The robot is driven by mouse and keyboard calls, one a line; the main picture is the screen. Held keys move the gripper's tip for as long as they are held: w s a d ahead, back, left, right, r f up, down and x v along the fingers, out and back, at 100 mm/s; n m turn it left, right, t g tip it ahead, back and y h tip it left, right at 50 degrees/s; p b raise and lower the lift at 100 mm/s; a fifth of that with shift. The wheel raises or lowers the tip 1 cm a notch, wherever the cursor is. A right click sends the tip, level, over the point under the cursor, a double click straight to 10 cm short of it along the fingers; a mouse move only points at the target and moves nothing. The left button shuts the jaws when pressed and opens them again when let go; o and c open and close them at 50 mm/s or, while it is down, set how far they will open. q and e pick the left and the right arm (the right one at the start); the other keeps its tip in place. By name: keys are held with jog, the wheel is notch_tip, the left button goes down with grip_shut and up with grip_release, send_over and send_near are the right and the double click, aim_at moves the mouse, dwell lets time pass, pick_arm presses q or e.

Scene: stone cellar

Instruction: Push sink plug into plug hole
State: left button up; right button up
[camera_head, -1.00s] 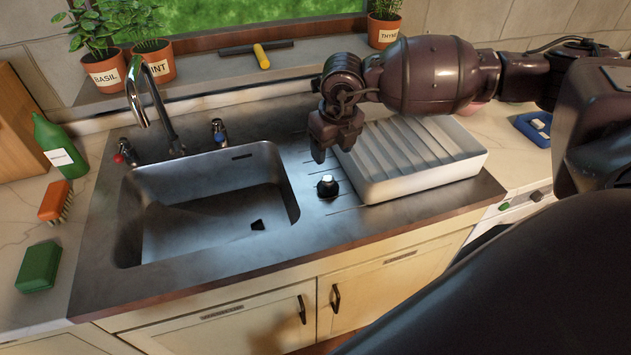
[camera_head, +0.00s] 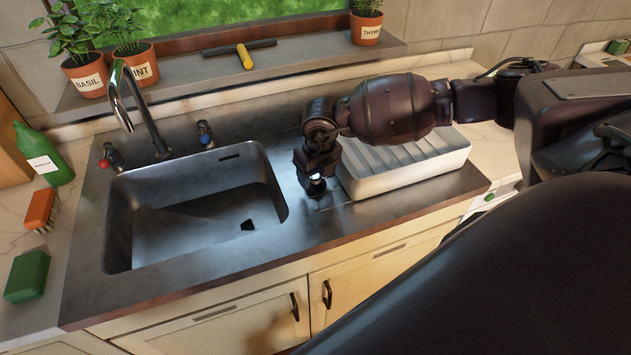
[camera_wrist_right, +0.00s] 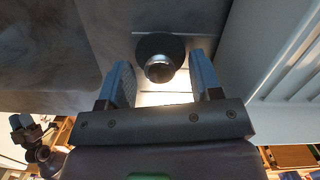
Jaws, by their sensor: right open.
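The sink plug (camera_wrist_right: 160,48), dark and round with a pale metal knob, stands on the steel counter between the basin and the drainer. My right gripper (camera_wrist_right: 161,62) is open, with its two fingers on either side of the plug's knob. In the head view the right gripper (camera_head: 315,186) is low over the counter and mostly covers the plug. I cannot tell whether the fingers touch it. The sink basin (camera_head: 150,205) is empty, and the dark plug hole (camera_head: 248,225) shows in its floor.
A white ribbed drainer (camera_head: 400,178) stands close to the right of my right gripper. The tap (camera_head: 150,120) arches at the basin's back left. Potted herbs line the windowsill.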

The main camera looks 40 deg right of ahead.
jog(key=shift+f, duration=0.5)
jog(key=c, duration=1)
